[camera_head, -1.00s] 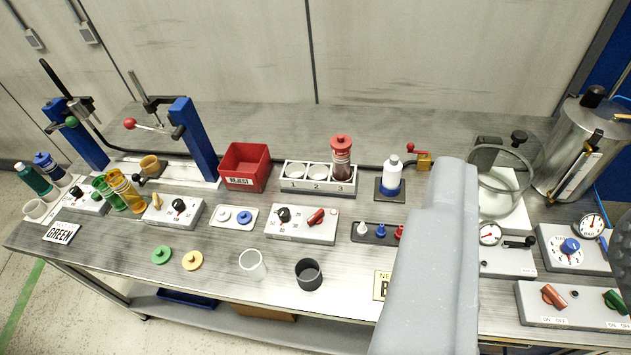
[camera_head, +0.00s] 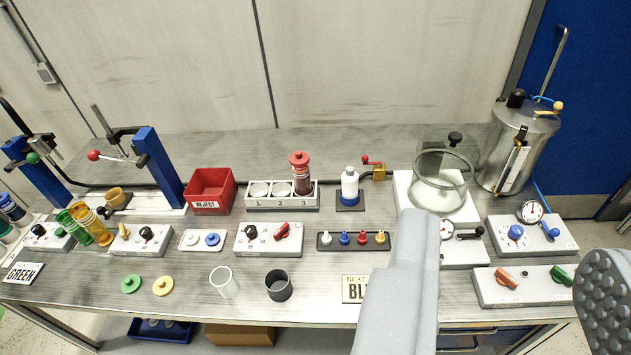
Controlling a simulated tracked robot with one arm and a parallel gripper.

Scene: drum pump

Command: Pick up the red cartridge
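The red cartridge (camera_head: 302,175) has a red cap and a dark red, see-through body. It stands upright in slot 3 of the white numbered rack (camera_head: 262,203), and its lower end is hidden in the slot. My gripper (camera_head: 510,258) shows as a long grey finger at centre right and a textured grey pad at the right edge. The two fingers are wide apart with nothing held between them. The gripper appears to the right of the cartridge and nearer the camera, not touching it.
Rack slots 1 and 2 look empty. A red reject bin (camera_head: 212,190) stands left of the rack, and a white-and-blue bottle (camera_head: 349,188) stands right of it. A glass chamber (camera_head: 441,185) and a steel tank (camera_head: 517,145) are further right.

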